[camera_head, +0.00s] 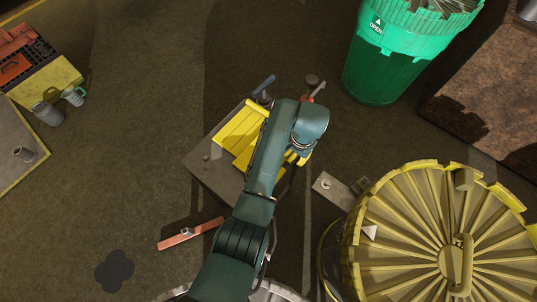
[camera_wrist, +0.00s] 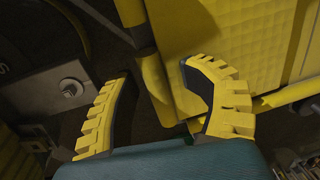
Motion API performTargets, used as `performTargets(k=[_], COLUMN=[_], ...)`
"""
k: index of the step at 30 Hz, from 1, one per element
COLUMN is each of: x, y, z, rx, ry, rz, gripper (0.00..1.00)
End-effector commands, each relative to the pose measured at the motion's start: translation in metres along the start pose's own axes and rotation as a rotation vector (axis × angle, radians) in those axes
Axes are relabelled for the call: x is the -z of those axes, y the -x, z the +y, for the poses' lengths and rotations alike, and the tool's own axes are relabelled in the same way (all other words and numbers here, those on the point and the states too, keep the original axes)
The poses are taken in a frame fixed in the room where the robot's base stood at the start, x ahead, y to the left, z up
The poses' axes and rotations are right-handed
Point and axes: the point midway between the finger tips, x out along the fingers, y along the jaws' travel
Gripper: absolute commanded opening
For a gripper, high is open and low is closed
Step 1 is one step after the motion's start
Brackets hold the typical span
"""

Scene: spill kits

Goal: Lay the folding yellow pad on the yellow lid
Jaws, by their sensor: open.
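The folding yellow pad (camera_head: 237,129) lies on a small grey-brown surface in the middle of the head view, partly hidden by my arm. The yellow lid (camera_head: 409,256) is a large ribbed disc on top of a drum at the lower right, apart from the pad. My gripper (camera_head: 302,158) is over the right side of the pad, mostly hidden under my wrist. In the wrist view its two yellow ridged fingers are apart, with nothing visibly clamped. A quilted yellow panel, seemingly the pad (camera_wrist: 235,38), lies behind the right finger; contact cannot be told.
A green open bin (camera_head: 385,65) stands at the top right. A small plate with a fitting (camera_head: 333,189) lies between pad and drum. A red bar (camera_head: 190,233) lies on the floor at lower left. The floor left of the pad is mostly clear.

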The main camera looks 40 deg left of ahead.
Motion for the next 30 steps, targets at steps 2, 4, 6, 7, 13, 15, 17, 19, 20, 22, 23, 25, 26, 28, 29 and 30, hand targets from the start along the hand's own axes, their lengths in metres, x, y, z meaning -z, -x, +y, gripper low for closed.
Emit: performTargets(k=[2,4,6,7,13,15,17,19,20,22,23,25,26,28,29,30], x=[-0.0037,-0.0041,-0.0044,-0.0045,-0.0056,-0.0059,-0.0062,-0.0065,-0.0066,-0.0067,-0.0067,-0.0068,-0.0068,-0.0069,-0.0069,-0.0068], y=[-0.0068,-0.0074,-0.0079,-0.0081,-0.0078,-0.0082,-0.009,-0.0101,-0.0105,-0.011,-0.011,-0.0111,-0.0112,-0.0111,-0.0111,-0.0111], z=[0.0043,0.0047,0.0051,0.0052,0.0079,0.0095,0.0108,0.0116,0.0117,0.0119,0.0119,0.012,0.012,0.0121,0.0122,0.0123], rx=[-0.007,-0.008,-0.008,-0.008,-0.01,-0.011,-0.011,-0.012,-0.012,-0.012,-0.013,-0.013,-0.013,-0.013,-0.014,-0.014], ry=[-0.005,-0.006,-0.006,-0.007,-0.007,-0.008,-0.008,-0.008,-0.008,-0.008,-0.008,-0.008,-0.008,-0.008,-0.008,-0.008], rz=[-0.011,-0.012,-0.013,-0.014,-0.017,-0.018,-0.019,-0.019,-0.02,-0.02,-0.02,-0.021,-0.021,-0.021,-0.021,-0.021], gripper=[0.48,0.48,0.48,0.48,0.48,0.48,0.48,0.48,0.48,0.48,0.48,0.51,0.46,0.32,0.26,0.19])
